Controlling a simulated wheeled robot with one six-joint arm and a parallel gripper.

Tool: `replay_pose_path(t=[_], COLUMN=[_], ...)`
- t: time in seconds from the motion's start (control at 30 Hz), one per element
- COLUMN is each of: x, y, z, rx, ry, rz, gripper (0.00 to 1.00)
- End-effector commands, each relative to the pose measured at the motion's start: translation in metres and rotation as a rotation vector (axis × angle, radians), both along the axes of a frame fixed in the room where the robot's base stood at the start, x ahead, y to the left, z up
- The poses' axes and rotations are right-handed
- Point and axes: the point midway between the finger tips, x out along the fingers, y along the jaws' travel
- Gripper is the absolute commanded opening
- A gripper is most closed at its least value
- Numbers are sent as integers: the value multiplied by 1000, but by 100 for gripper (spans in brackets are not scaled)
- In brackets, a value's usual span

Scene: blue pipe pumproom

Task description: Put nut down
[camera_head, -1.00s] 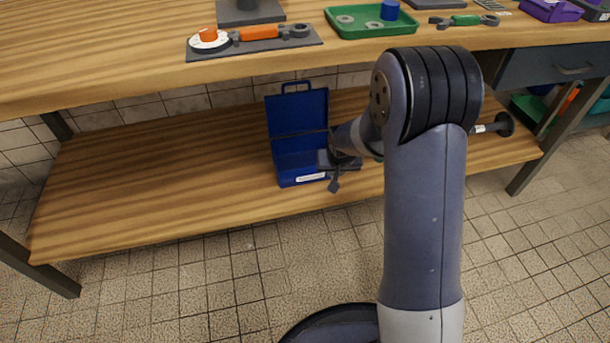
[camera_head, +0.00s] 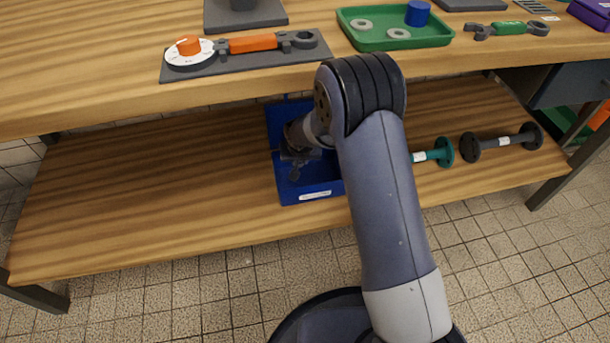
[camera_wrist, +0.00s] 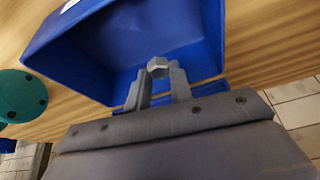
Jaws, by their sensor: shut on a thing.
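A grey six-sided nut (camera_wrist: 158,68) is held between the fingertips of my gripper (camera_wrist: 159,78) in the wrist view. Behind it in that view is the inside of the open blue box (camera_wrist: 95,50). In the head view my gripper (camera_head: 296,172) is low over the blue box (camera_head: 322,186), which stands on the lower wooden shelf. My arm covers part of the box. The nut is too small to make out clearly in the head view. I cannot tell how far it is above the box floor.
On the lower shelf (camera_head: 140,200), a teal flanged pipe (camera_head: 443,152) and a dark flanged pipe (camera_head: 500,142) lie to the right. The shelf's left side is clear. The tabletop above holds a green tray (camera_head: 365,40) with rings and a blue piece, and a torque wrench (camera_head: 255,43).

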Motion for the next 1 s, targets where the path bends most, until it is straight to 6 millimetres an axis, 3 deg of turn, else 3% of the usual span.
replay_pose_path(t=[0.03, 0.2, 0.53, 0.97, 1.0], x=[-1, -1, -1, -1, -1], y=[0, 0, 0, 0, 0], z=[-14, -46, -85, -92, -90], rx=[-2, -1, -1, -1, -1], ry=[3, 2, 3, 1, 1], rz=[1, 1, 1, 1, 1], gripper=[0, 0, 0, 0, 24])
